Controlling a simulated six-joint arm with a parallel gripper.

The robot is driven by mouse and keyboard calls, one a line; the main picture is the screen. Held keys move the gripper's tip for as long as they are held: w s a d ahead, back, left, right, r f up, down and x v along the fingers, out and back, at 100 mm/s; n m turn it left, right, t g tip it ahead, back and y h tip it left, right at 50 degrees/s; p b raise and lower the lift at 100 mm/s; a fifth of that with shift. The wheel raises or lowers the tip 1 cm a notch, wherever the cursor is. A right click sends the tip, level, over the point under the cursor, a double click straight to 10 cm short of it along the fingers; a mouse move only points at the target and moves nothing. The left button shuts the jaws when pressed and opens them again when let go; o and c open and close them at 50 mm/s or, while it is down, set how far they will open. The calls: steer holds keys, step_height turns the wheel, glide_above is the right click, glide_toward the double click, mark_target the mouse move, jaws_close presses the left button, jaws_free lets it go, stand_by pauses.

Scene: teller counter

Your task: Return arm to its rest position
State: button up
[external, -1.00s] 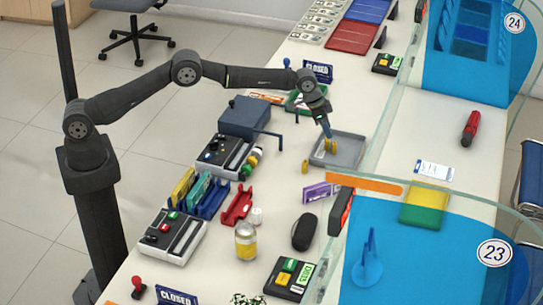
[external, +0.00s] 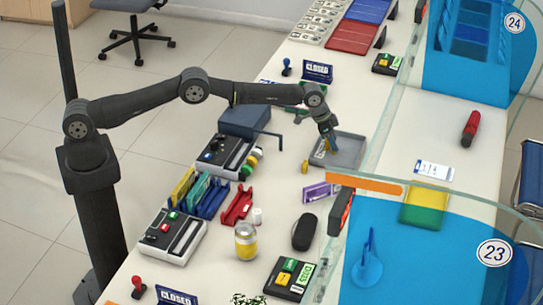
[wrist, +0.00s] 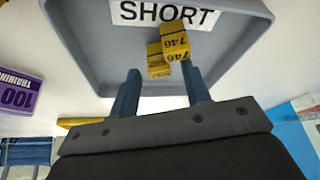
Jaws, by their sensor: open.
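A grey tray (external: 352,160) on the counter has a "SHORT" label inside it, readable in the wrist view (wrist: 90,62). Yellow bundles marked 746 (wrist: 160,60) are in the tray; they look small in the external view (external: 324,146). Another small yellow piece (external: 305,167) is on the counter just left of the tray. My gripper (external: 333,141) is over the tray, pointing down. In the wrist view its two blue fingers (wrist: 160,69) are apart, with the yellow bundles showing beyond and between the tips. Nothing is seen clamped between them.
A blue-grey box (external: 245,120) stands under my forearm, with a keypad device (external: 225,155) in front. A purple bundle (external: 320,191) and black case (external: 304,232) are near the tray. A clear glass screen (external: 385,120) runs right of it. A closed sign (external: 318,71) stands behind.

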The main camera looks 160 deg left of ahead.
steer(key=shift+x, duration=1)
steer(key=r, duration=0.5)
steer(key=shift+w+d, duration=0.35)
steer(key=shift+w+d+r, duration=0.15)
steer(key=shift+w+d, duration=0.05)
steer(key=shift+d, duration=0.1)
steer(key=w+d+r, duration=0.6)
steer(key=w+d, duration=0.1)
steer(key=d, duration=0.1)
steer(key=w+d+m, duration=0.1)
steer(key=w+d, duration=0.2)
steer(key=d, duration=0.4)
steer(key=w+d+m, duration=0.1)
steer(key=w+d, duration=0.2)
steer(key=d, duration=0.4)
steer(key=w+d+m+t, duration=0.1)
steer(key=w+d, duration=0.2)
steer(key=d, duration=0.4)
steer(key=shift+w+f+h, duration=0.2)
steer(key=shift+h, duration=0.1)
steer(key=shift+o, duration=0.3)
